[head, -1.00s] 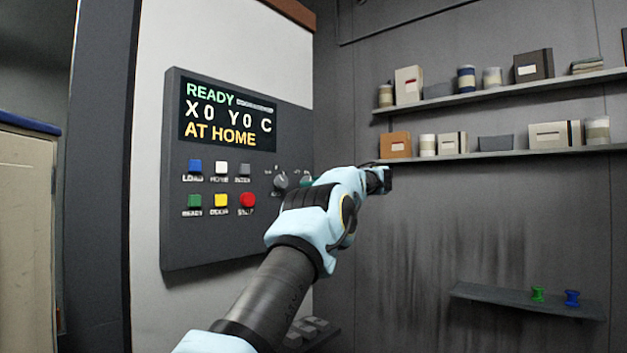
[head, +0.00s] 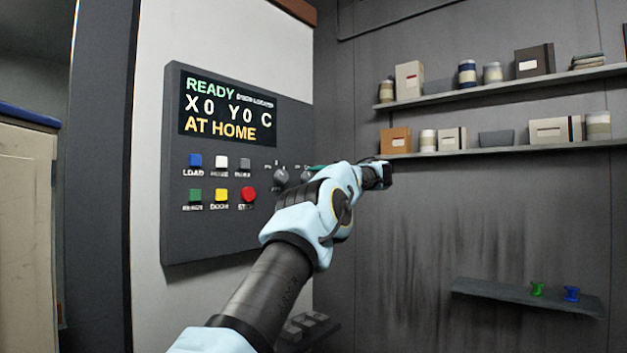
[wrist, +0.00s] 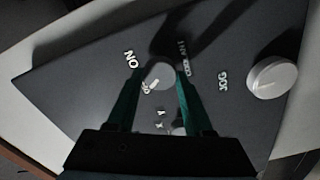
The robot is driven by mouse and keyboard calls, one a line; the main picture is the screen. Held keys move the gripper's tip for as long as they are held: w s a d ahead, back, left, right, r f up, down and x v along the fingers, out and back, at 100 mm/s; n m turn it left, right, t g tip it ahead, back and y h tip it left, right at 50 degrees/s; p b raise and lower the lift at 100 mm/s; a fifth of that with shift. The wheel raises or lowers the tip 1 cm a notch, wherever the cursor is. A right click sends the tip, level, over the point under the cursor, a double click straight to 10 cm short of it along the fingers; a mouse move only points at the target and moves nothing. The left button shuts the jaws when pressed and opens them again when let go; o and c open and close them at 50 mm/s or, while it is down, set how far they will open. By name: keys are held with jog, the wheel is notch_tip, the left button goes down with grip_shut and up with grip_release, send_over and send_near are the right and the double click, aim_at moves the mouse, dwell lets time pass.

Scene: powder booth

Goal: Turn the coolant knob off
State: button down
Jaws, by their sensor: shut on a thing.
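The coolant knob (wrist: 158,76) is a round grey knob with a pale pointer mark, seen in the middle of the wrist view. White lettering that looks like "ON" stands beside it. My gripper (wrist: 156,84) has its two green fingers on either side of this knob and is shut on it. In the head view my gripper (head: 318,168) is at the right part of the control panel (head: 225,240), and my wrist mostly hides this knob there.
A second knob (wrist: 272,77), by the word JOG, is close on the right in the wrist view; it also shows in the head view (head: 281,180). Several push buttons and a red stop button (head: 248,194) lie left of it. Shelves (head: 500,148) line the back wall.

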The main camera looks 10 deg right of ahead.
jog(key=shift+n, duration=0.4)
jog(key=shift+c, duration=1.5)
grip_release()
jog(key=shift+s, duration=0.1)
jog(key=b+v, duration=0.3)
jog(key=v, duration=0.7)
jog(key=shift+s+d+b, duration=0.2)
jog(key=shift+d+b, duration=0.1)
